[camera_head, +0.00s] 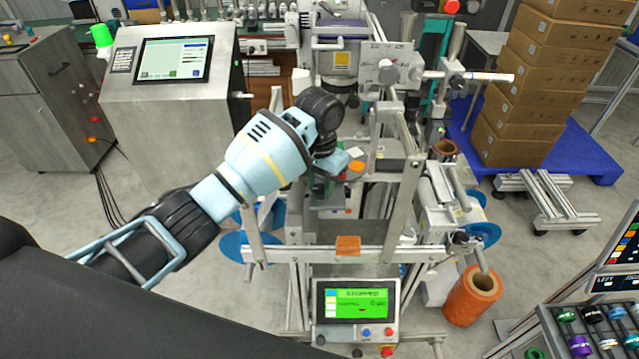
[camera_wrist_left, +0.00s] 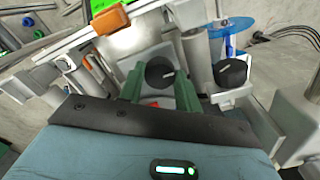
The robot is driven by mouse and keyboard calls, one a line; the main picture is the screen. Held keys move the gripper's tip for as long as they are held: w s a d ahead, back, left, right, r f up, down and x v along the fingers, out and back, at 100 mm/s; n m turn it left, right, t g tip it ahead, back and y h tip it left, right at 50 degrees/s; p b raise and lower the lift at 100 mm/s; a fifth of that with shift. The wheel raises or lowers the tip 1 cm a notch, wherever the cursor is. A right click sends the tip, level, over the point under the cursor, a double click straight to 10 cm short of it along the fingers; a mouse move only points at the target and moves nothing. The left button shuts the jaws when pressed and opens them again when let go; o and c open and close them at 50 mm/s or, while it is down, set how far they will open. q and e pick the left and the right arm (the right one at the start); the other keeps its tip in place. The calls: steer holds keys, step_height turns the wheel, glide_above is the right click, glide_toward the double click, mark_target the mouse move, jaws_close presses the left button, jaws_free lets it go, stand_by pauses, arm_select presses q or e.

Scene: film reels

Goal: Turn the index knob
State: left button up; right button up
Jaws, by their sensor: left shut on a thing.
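My left arm reaches in from the left over the machine, and my left gripper (camera_head: 324,190) points down at its middle. In the left wrist view a black round knob (camera_wrist_left: 160,73) with a light pointer line sits between the two green fingers of my left gripper (camera_wrist_left: 160,86). The fingers are shut on the knob's sides. The pointer slants toward the right of that view. In the head view my wrist and gripper hide this knob. A second black knob (camera_wrist_left: 231,73) with a white line stands to the right, outside the fingers. My right gripper is not in view.
Metal frame rails and a crossbar with an orange block (camera_head: 347,246) surround my left gripper closely. A green-lit display (camera_head: 356,303) stands in front. A large control console (camera_head: 165,100) is at left. An orange roll (camera_head: 472,296) stands at right.

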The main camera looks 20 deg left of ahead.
mark_target(319, 189)
arm_select(q)
steer(key=shift+r, duration=0.1)
steer(key=o, duration=1)
step_height(319, 189, up, 8)
steer(key=shift+f, duration=0.15)
